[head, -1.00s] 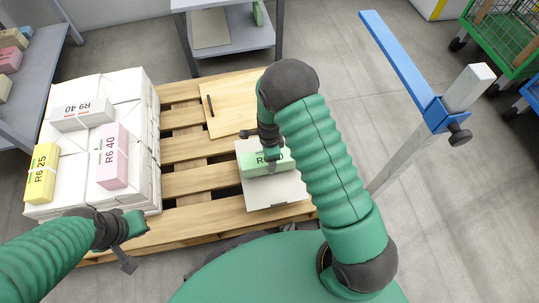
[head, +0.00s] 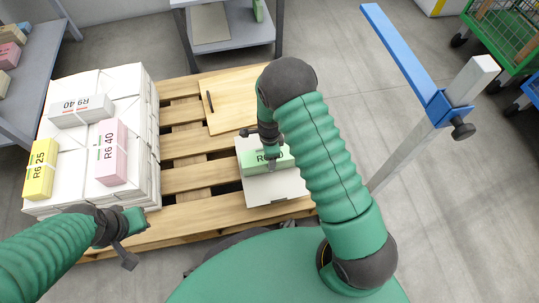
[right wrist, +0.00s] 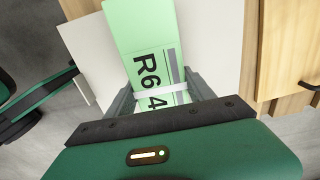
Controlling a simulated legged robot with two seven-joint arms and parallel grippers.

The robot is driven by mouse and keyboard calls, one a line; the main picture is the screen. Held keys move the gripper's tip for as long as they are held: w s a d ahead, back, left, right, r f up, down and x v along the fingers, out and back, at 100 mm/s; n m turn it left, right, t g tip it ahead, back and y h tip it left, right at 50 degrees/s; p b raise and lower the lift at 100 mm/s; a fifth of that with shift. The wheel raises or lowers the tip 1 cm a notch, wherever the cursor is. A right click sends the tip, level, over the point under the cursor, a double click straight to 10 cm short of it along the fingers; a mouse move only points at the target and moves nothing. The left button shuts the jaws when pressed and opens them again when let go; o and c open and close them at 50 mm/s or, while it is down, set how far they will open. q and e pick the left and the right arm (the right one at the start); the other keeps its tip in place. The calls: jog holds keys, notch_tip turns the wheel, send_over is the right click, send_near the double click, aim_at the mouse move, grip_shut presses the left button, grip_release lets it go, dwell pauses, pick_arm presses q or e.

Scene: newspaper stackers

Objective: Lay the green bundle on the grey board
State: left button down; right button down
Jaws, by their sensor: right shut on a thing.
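The green bundle (head: 254,161), with a white strap and a printed label, is held in my right gripper (head: 271,156). In the right wrist view the bundle (right wrist: 146,45) lies between the two fingers (right wrist: 161,97), which are shut on it. A pale grey board (head: 273,189) lies on the pallet directly below the bundle. It shows on both sides of the bundle in the right wrist view (right wrist: 212,42). I cannot tell whether the bundle touches the board. My left gripper (head: 130,240) hangs near the pallet's front left corner, away from the bundle; its finger gap is unclear.
The wooden pallet (head: 190,180) also carries a wooden board (head: 232,100) with a dark handle. A tall white stack (head: 80,150) at left bears yellow, pink and grey bundles. A blue-armed post (head: 410,70) stands at right. Slats between the stack and boards are free.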

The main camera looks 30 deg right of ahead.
jog(key=shift+f, duration=0.15)
jog(key=c, duration=0.5)
grip_release()
jog(key=shift+o, duration=1.1)
notch_tip(320, 180, up, 17)
jog(key=p, duration=0.9)
jog(key=s+a+r+n+t, duration=0.3)
jog(key=s+r+n, duration=1.05)
jog(key=n, duration=0.65)
notch_tip(320, 180, up, 34)
jog(key=n+p, duration=0.1)
jog(key=p, duration=3.2)
jog(key=shift+w+a+p, duration=0.15)
jog(key=shift+w+p, duration=0.25)
